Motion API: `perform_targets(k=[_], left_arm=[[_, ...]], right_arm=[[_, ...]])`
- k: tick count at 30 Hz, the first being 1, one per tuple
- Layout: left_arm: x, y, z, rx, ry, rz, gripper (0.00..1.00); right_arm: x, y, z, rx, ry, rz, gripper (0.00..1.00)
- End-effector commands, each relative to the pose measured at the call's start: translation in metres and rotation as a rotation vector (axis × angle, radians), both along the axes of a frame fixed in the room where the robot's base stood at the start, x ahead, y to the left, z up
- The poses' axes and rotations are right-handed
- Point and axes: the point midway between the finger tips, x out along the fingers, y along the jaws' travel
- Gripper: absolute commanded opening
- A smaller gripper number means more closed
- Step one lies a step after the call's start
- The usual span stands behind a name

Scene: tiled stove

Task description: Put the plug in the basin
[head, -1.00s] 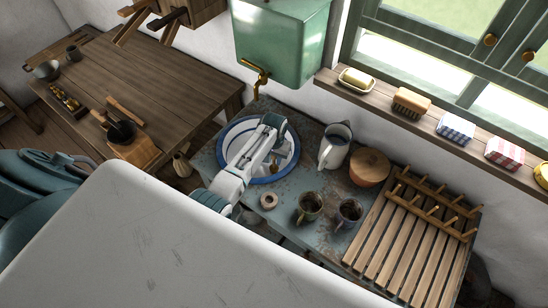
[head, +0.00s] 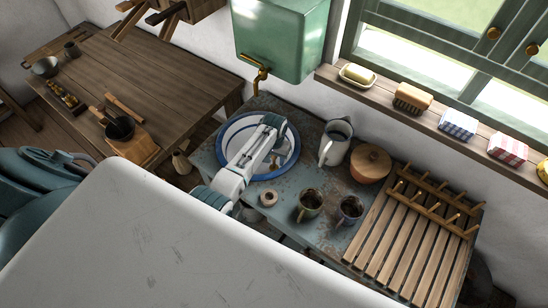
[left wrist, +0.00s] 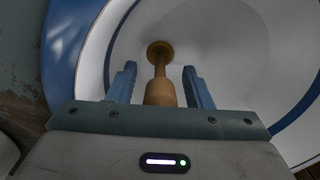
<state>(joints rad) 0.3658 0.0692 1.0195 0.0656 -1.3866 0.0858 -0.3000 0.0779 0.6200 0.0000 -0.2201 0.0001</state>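The basin (head: 227,158) is a round white bowl with a blue rim, set in the worn blue-grey counter below the green tank. My left gripper (head: 274,153) reaches over it from the front left. In the left wrist view its two blue fingers (left wrist: 160,84) stand apart. A yellow-brown plug (left wrist: 160,64), with a thick near end, thin stem and round far disc, shows between them with a gap on each side. White basin wall (left wrist: 235,65) lies behind it. In the head view the arm mostly hides the plug, and whether it touches the basin bottom is unclear. My right gripper is not in view.
A brass tap (head: 257,76) hangs over the basin's back edge. A pitcher (head: 335,143), a lidded pot (head: 370,164), two mugs (head: 310,204) and a small ring-shaped thing (head: 268,198) stand close by on the counter. A wooden drying rack (head: 405,235) fills its right end.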

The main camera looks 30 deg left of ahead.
Motion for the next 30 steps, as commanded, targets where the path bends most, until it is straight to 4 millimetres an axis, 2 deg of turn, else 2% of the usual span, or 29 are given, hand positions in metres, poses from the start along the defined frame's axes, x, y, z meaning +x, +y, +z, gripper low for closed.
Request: perform_targets(k=[9,13,30], left_arm=[[0.000,0.000,0.001,0.000,0.000,0.000,0.50],[0.000,0.000,0.008,0.000,-0.002,0.000,0.50],[0.001,0.000,0.099,-0.001,-0.003,0.000,0.50]], right_arm=[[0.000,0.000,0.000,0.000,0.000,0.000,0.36],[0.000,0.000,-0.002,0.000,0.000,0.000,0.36],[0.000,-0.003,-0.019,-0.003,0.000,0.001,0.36]])
